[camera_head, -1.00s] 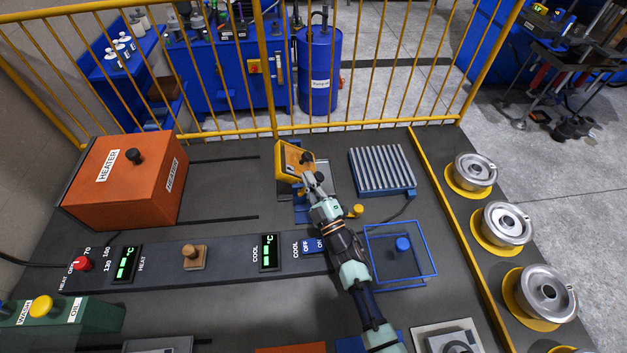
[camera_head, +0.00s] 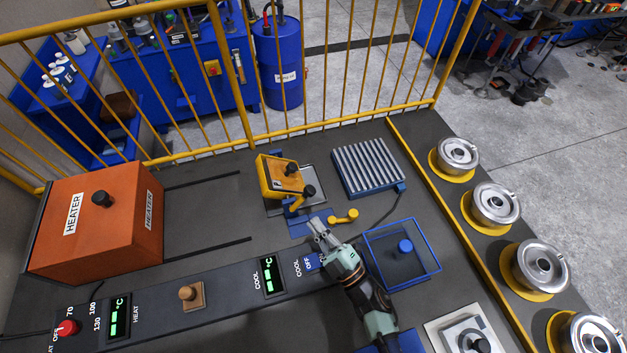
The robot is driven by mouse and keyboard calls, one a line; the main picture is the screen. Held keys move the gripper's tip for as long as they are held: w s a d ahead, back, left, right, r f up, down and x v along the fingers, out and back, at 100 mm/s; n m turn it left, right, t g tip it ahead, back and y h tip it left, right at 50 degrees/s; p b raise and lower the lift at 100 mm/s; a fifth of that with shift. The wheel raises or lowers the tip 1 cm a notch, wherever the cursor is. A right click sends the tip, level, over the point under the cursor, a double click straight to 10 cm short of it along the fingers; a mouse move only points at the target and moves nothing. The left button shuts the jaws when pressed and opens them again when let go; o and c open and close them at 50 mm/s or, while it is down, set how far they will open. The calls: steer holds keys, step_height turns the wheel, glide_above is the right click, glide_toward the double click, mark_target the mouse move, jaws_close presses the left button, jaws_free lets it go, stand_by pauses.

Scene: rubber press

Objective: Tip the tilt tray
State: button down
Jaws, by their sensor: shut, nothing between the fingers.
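A yellow tray-like box (camera_head: 268,178), which looks like the tilt tray, stands on a blue base (camera_head: 308,226) at the back middle of the bench. It looks tilted, with a brown top face and a dark knob on it. A second dark knob (camera_head: 309,191) sits at its lower right on a yellow arm. My gripper (camera_head: 318,226) is in front of the tray, just below that knob and apart from it in the picture. Its fingers are together and empty. A yellow lever (camera_head: 344,216) lies just right of the fingertips.
A blue ribbed rack (camera_head: 368,167) is behind to the right, and a blue-framed clear box (camera_head: 402,255) is right of my gripper. An orange heater (camera_head: 98,225) stands left. A control strip (camera_head: 222,295) runs along the front. Yellow railing (camera_head: 330,122) closes the back.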

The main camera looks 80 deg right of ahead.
mark_target(306, 197)
steer(key=w+d, duration=0.1)
steer(key=d, duration=0.1)
steer(key=w+d+b, duration=0.1)
steer(key=w+d, duration=0.1)
steer(key=d, duration=0.1)
steer(key=w+d, duration=0.1)
steer(key=d, duration=0.1)
steer(key=shift+w+d+r+b, duration=0.15)
steer(key=shift+w+b, duration=0.15)
steer(key=shift+w, duration=0.1)
